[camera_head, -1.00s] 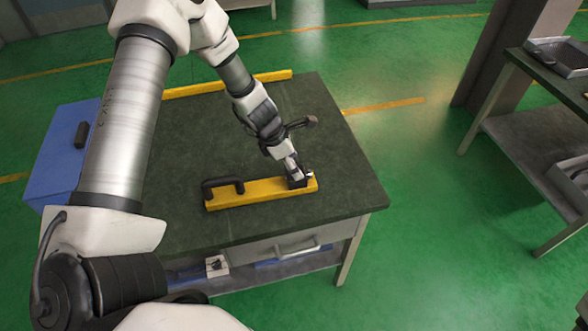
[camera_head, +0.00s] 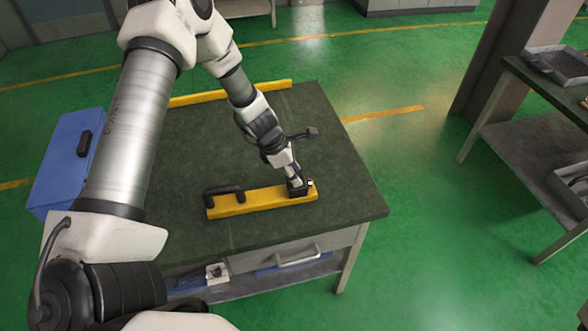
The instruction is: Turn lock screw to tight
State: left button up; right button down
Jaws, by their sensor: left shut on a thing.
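A yellow bar-shaped fixture (camera_head: 264,201) lies on the dark table top (camera_head: 330,215). It has a black handle (camera_head: 224,191) at its left end and a small black block (camera_head: 298,192) at its right end. My left gripper (camera_head: 295,181) comes down from above onto that black block and is shut on a small part there. The lock screw itself is hidden by the gripper or too small to make out. My right gripper is not in view.
A second yellow bar (camera_head: 230,93) lies along the table's back edge. A blue box (camera_head: 66,165) stands at the table's left. Another bench with trays (camera_head: 556,64) is at the right, across open green floor.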

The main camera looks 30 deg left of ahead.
pick_arm(q)
jog(key=m+g+p, duration=0.1)
jog(key=m+p, duration=0.1)
jog(key=m, duration=0.1)
jog(key=shift+r+h+p, duration=0.15)
jog(key=shift+h+p, duration=0.15)
jog(key=shift+p, duration=0.05)
jog(key=shift+w+m+g+p, duration=0.1)
jog(key=shift+m+g+p, duration=0.25)
jog(key=shift+m, duration=0.65)
jog(key=shift+f+m+g, duration=0.2)
jog(key=shift+m+g, duration=0.15)
jog(key=shift+m, duration=0.45)
jog(key=shift+m+g, duration=0.4)
jog(key=shift+m, duration=0.6)
jog(key=m+g+b, duration=0.1)
jog(key=m, duration=0.1)
jog(key=shift+w+f+m+b, duration=0.1)
jog(key=shift+m+b, duration=0.2)
jog(key=shift+b, duration=0.1)
jog(key=m+g+b, duration=0.1)
jog(key=m, duration=0.2)
jog(key=shift+w+b, duration=0.1)
jog(key=shift+b, duration=0.2)
jog(key=shift+m+g+y+b, duration=0.4)
jog(key=shift+m+b, duration=0.05)
jog(key=shift+m, duration=0.85)
